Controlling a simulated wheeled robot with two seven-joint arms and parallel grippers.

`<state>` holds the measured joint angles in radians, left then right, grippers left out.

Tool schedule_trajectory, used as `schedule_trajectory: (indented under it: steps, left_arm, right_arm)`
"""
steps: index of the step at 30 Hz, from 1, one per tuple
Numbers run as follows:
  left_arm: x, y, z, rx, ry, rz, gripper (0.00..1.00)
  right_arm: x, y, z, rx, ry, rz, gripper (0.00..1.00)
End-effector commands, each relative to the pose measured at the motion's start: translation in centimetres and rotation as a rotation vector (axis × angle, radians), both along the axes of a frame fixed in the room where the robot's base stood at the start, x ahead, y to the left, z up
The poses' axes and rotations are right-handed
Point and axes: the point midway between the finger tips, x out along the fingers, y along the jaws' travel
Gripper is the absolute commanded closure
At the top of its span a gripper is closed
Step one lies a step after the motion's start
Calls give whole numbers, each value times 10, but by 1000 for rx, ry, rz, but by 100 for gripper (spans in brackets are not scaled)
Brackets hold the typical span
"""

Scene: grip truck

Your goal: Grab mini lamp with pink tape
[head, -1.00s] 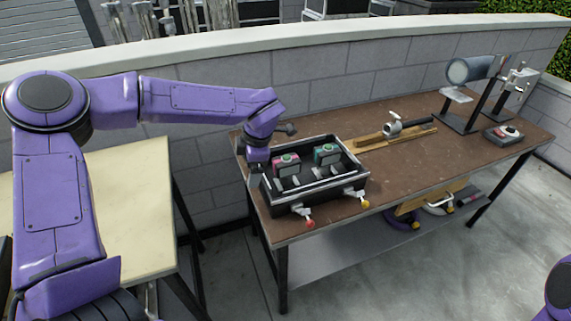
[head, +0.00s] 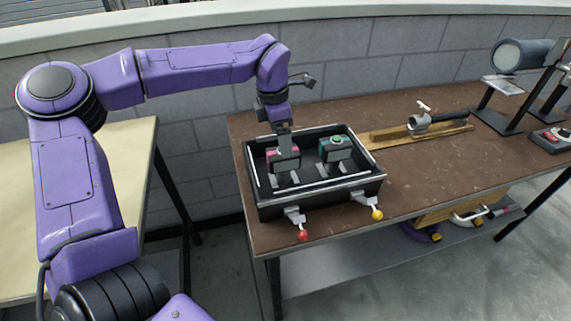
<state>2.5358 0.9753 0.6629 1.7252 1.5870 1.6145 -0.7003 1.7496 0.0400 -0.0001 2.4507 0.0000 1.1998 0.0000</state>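The mini lamp with pink tape (head: 286,160) stands in the left half of a black box on the brown table. A similar mini lamp with green tape (head: 335,148) stands to its right in the same box. My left gripper (head: 285,146) points down, directly over the pink-taped lamp, with its fingers at or very close to the lamp's top. The fingers are small and partly merge with the lamp, so I cannot tell whether they are open or closed on it. My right gripper is not in view.
The black box (head: 322,190) has clamps with a red knob (head: 303,235) and a yellow knob (head: 377,214) on its front. A wooden board with a metal clamp (head: 419,123) lies behind it, right. A pale table (head: 130,150) stands left, a block wall behind.

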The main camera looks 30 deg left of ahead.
Motion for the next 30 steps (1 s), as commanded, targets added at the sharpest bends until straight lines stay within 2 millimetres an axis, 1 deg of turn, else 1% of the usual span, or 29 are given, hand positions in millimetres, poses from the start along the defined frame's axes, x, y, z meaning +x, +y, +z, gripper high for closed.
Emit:
schedule_trajectory:
  steps: [1, 3, 5, 8, 12, 15, 21, 22, 23, 24, 26, 27, 28, 30]
  left_arm:
    - [1, 0, -8, 0, 4, 0, 11]
    - [2, -1, -18, 0, 2, 1, 11]
    - [2, -1, -23, 0, 2, 1, 11]
    - [2, -3, -38, 1, 4, 0, 11]
    - [3, -6, -64, 2, 4, 1, 11]
    - [5, -8, -74, 1, 2, -1, 11]
    - [6, -9, -75, 1, -1, -2, 11]
    - [6, -9, -75, 0, 0, -2, 17]
    - [6, -9, -75, 0, 0, -2, 27]
    - [6, -9, -75, 0, 0, -2, 40]
    - [6, -9, -75, 0, 0, -2, 59]
    - [6, -9, -75, 0, 0, -2, 72]
    - [6, -9, -75, 0, 0, -2, 82]
    - [6, -9, -74, 0, -2, -2, 84]
  right_arm:
    - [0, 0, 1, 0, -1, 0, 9]
    - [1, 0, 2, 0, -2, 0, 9]
    - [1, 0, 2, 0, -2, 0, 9]
    - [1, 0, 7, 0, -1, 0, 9]
    - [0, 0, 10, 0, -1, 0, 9]
    - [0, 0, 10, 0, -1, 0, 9]
    - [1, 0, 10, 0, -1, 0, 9]
    - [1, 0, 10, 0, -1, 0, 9]
    - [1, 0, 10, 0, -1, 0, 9]
    - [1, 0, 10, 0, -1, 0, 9]
    - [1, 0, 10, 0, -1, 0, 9]
    - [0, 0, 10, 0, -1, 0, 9]
    - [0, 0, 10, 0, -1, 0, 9]
    - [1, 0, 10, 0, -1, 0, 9]
